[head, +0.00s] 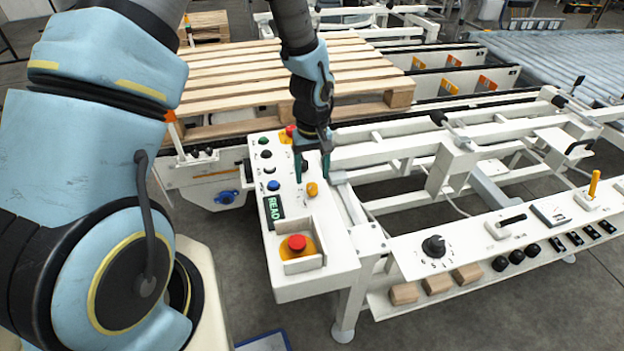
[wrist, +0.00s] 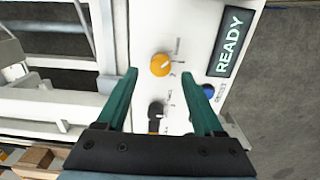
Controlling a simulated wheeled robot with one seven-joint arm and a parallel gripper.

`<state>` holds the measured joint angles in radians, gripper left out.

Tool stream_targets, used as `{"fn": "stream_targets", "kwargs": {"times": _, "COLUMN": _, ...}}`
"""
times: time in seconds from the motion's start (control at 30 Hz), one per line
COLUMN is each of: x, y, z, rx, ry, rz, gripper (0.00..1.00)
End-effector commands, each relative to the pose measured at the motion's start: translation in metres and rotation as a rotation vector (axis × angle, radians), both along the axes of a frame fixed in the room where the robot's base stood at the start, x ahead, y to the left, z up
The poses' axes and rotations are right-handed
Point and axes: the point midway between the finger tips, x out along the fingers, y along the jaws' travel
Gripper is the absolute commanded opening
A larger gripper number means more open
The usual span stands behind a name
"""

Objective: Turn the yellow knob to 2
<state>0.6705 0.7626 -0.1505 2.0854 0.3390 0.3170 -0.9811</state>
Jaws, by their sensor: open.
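The yellow knob (head: 312,189) is on the white control panel (head: 290,215), above the red stop button. In the wrist view the yellow knob (wrist: 161,64) has a dark pointer line and small printed marks around it; a "2" seems to be beside it, but the marks are too small to read surely. My gripper (head: 312,181) is open, with green fingers pointing down near the knob.
The panel also has a blue button (head: 273,185), a READY display (head: 273,208) and a red emergency stop (head: 296,243). A black knob (wrist: 156,109) is close to the fingers. A white shelf with a black dial (head: 434,246) and wooden blocks (head: 437,284) is at right. A wooden pallet (head: 240,80) lies behind.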

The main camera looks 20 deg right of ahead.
Motion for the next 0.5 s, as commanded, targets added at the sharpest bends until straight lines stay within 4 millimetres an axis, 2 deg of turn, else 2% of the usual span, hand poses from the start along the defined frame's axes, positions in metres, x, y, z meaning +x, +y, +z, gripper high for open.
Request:
{"fn": "stream_targets", "kwargs": {"times": 0.23, "x": 0.000, "y": 0.000, "z": -0.029, "rx": 0.001, "ry": 0.001, "rz": 0.000, "gripper": 0.69}}
{"fn": "stream_targets", "kwargs": {"times": 0.5, "x": 0.000, "y": 0.000, "z": -0.037, "rx": 0.000, "ry": -0.001, "rz": -0.001, "gripper": 0.69}}
